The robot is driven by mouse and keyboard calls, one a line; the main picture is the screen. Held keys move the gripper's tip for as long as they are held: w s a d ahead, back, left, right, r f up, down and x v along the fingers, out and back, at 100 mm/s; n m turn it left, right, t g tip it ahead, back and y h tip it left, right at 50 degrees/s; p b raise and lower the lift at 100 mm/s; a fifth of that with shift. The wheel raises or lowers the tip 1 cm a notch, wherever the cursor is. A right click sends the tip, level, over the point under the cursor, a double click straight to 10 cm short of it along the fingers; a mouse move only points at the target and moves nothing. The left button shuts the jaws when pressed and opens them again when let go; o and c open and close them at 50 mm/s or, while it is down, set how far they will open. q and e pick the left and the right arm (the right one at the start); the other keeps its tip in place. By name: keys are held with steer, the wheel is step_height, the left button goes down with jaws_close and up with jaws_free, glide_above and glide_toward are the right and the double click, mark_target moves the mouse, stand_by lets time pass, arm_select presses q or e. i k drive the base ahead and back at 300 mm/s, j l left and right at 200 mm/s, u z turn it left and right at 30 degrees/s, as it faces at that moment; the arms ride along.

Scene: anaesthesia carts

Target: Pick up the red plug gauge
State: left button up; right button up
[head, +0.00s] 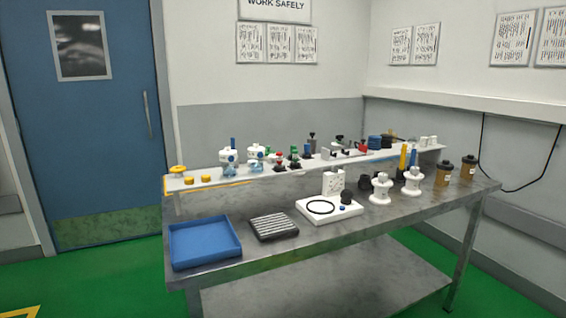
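Small red items show on the raised shelf (215,179) at the back of the metal bench. One is a red-topped piece (279,157) left of the middle, among green-topped pieces. Another is a small red item (362,147) farther right, among dark pieces. Both are too small for me to tell which is the red plug gauge. Neither of my grippers is in view.
The metal bench (400,227) carries a blue tray (205,243), a dark ribbed block (273,227), a white fixture with a black ring (335,212), white flanged parts (380,190) and brown bottles (443,174). A blue door (105,130) stands left. Green floor is clear in front.

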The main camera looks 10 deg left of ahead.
mark_target(278, 154)
steer(key=i+l+z, duration=0.1)
steer(key=i+z, duration=0.25)
steer(key=i, duration=1.5)
